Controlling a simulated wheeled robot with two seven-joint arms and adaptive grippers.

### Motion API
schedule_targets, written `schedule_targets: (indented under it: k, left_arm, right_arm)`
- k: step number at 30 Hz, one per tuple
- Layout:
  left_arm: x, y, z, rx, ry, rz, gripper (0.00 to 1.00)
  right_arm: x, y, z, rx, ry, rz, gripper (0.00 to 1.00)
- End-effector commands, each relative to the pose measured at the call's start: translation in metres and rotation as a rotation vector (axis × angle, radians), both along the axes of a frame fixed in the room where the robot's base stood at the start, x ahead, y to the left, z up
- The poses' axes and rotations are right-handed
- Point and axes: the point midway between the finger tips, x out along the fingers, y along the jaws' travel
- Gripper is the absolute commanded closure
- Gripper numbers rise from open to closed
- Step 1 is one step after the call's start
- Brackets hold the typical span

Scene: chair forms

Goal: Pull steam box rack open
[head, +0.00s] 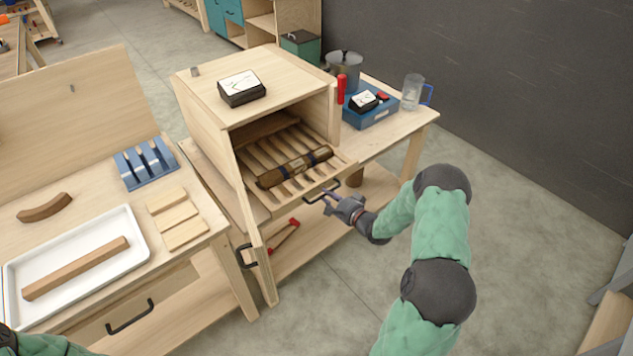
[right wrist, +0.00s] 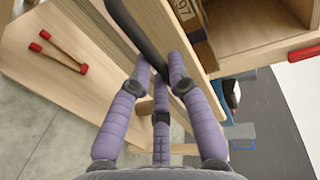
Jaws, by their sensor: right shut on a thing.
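The wooden steam box (head: 205,95) stands open-fronted on the right bench in the head view. Its slatted rack (head: 255,165) holds a brown strapped bundle (head: 295,168); the rack's front edge reaches out past the box opening. A dark bar handle (head: 322,192) is on the rack's front board. My right gripper (head: 330,199) is shut on this handle. In the right wrist view, its purple fingers (right wrist: 160,78) close around the dark bar (right wrist: 138,28) beside the wooden front board (right wrist: 165,30). My left gripper is out of view; only part of that arm shows at lower left.
The box door (head: 252,215) hangs open at the left of the opening. Red-tipped pliers or clamps (head: 284,235) lie on the lower shelf. A pot (head: 344,72), blue tray (head: 371,112) and glass jug (head: 412,92) stand right of the box. Floor in front is clear.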

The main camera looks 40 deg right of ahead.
Motion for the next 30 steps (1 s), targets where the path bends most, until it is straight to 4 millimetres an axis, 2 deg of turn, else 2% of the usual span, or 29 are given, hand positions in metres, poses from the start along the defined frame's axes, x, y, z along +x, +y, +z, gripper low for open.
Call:
schedule_targets:
  k: [3,9,15,25,26,27,28,30]
  left_arm:
    - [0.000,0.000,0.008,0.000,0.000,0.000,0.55]
    - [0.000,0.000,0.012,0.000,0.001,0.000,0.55]
    - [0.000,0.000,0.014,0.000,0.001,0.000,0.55]
    - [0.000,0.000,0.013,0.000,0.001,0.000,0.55]
    - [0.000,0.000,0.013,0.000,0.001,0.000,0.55]
    - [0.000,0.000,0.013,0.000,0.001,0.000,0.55]
    - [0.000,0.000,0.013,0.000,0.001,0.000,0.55]
    - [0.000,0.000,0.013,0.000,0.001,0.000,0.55]
  right_arm:
    - [-0.022,-0.002,0.001,0.001,0.002,-0.002,1.00]
    - [-0.044,-0.004,0.000,0.001,0.001,0.000,1.00]
    - [-0.051,-0.004,0.000,0.000,-0.001,0.001,1.00]
    - [-0.051,-0.004,0.000,-0.001,-0.001,0.001,1.00]
    - [-0.051,-0.004,0.000,0.000,-0.001,0.001,0.79]
    - [-0.051,-0.004,0.000,0.000,0.000,0.001,0.67]
    - [-0.051,-0.004,0.000,0.000,-0.001,0.001,0.59]
    - [-0.051,-0.004,0.000,0.000,-0.001,0.001,0.58]
